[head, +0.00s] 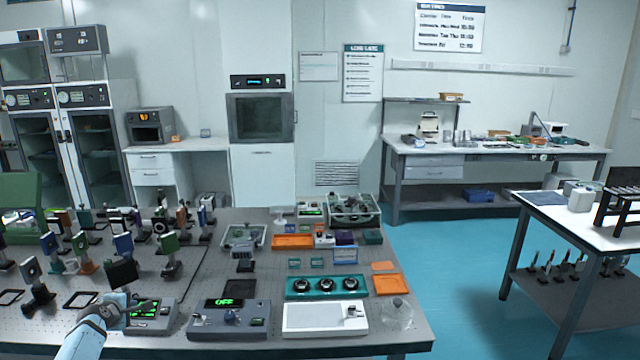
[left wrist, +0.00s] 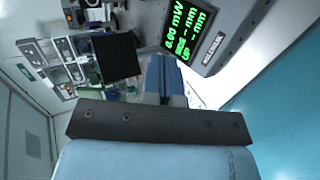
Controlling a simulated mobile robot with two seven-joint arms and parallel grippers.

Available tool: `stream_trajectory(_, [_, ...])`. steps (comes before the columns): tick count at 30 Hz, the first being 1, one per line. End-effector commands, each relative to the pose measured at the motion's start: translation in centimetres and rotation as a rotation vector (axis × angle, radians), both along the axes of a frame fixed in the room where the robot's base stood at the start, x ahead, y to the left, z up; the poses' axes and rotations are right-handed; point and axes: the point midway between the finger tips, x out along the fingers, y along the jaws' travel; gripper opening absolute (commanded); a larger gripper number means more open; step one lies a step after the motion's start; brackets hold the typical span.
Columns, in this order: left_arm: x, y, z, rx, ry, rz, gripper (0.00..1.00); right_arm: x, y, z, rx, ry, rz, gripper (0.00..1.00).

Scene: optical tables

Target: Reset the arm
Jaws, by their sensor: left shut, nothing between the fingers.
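My left gripper (head: 122,302) is at the front left of the optical table (head: 270,345), beside a grey meter with a green lit display (head: 152,314). In the left wrist view its two blue fingers (left wrist: 165,78) are together, with nothing between them. The meter's display (left wrist: 188,32) shows green figures just to the right of the fingers. A dark square plate (left wrist: 117,57) is left of the fingers. I cannot tell whether the gripper touches the meter. My right gripper is not in view.
Several optical mounts (head: 122,243) crowd the table's left half. A grey unit reading OFF (head: 228,318), a white panel (head: 325,317), a teal tray with three black knobs (head: 326,286) and orange trays (head: 292,241) stand to the right. Blue floor (head: 450,260) is clear beyond the table.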

Motion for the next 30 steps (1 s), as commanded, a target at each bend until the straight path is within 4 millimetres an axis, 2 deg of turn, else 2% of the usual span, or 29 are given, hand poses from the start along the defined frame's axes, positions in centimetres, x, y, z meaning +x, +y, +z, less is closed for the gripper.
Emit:
stream_trajectory(1, [-1.0,-0.8,-1.4,0.047,0.017,-0.028,0.0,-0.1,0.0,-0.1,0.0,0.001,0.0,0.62])
stream_trajectory(8, [-5.8,-5.0,-6.3,0.309,0.085,-0.183,0.0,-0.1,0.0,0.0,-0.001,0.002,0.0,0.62])
stream_trajectory(11, [-8.7,-7.6,-8.7,0.436,0.112,-0.273,0.0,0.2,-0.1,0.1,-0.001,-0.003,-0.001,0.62])
stream_trajectory(14, [-12.6,-11.2,-11.3,0.582,0.137,-0.389,0.0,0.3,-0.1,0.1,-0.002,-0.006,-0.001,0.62])
stream_trajectory(18, [-19.6,-17.6,-14.4,0.796,0.152,-0.581,0.0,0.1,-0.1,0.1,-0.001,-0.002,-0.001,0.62])
stream_trajectory(22, [-26.7,-23.9,-15.8,0.972,0.136,-0.754,0.0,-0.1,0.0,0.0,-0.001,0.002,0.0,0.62])
stream_trajectory(26, [-34.2,-30.1,-15.7,1.123,0.094,-0.911,0.0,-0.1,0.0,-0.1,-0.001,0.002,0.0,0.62])
stream_trajectory(27, [-36.4,-31.9,-15.2,1.164,0.076,-0.952,0.0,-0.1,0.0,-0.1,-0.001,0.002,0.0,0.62])
stream_trajectory(30, [-41.3,-35.6,-13.8,1.251,0.034,-1.036,0.0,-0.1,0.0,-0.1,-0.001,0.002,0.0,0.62])
